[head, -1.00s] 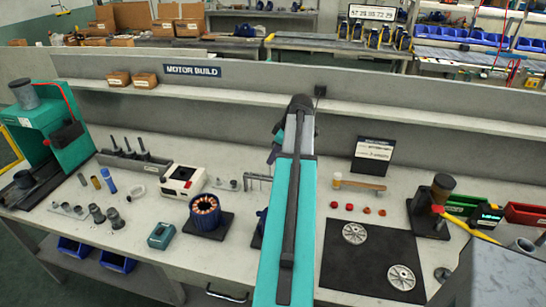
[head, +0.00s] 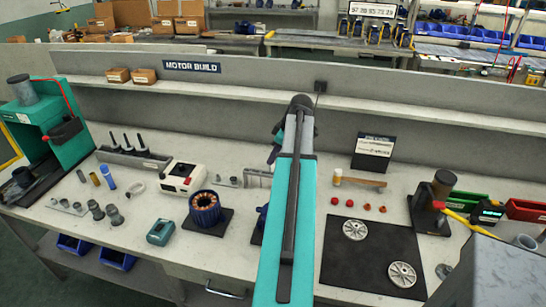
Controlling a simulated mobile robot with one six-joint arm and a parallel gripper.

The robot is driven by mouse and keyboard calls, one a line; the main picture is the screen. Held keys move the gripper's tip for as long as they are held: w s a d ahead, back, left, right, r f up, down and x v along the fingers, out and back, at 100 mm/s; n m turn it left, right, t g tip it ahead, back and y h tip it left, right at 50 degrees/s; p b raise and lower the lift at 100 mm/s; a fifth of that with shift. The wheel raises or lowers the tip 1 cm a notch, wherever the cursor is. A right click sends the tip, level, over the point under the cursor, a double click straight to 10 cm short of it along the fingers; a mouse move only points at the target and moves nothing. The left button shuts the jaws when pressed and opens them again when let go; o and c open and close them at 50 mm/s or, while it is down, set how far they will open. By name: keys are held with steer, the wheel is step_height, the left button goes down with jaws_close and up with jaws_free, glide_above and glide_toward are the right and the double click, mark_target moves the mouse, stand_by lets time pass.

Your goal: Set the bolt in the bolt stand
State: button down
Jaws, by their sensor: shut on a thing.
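My arm (head: 287,220) stretches over the middle of the bench, and its dark far joint (head: 300,103) stands in front of the shelf. My gripper's fingertips are hidden behind the arm, and no held bolt is visible. I cannot tell for sure which thing is the bolt stand. A small plate with little upright pieces (head: 228,181) lies just left of the arm, beside a low grey rack (head: 257,178) partly covered by the arm. A long grey block with black upright pins (head: 135,157) stands farther left.
A copper-wound blue stator (head: 206,209) and a white device (head: 183,178) stand left of the arm. Right of it are a hammer (head: 358,181), red caps (head: 366,207) and a black mat (head: 372,272) with two metal discs. A teal press (head: 45,130) stands far left.

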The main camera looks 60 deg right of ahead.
mark_target(271, 173)
steer(key=shift+f+b, duration=1.45)
steer(key=shift+f, duration=1.35)
stand_by(0.6)
steer(key=c, duration=1.5)
jaws_free()
steer(key=shift+r+p, duration=1.55)
steer(key=shift+r, duration=1.5)
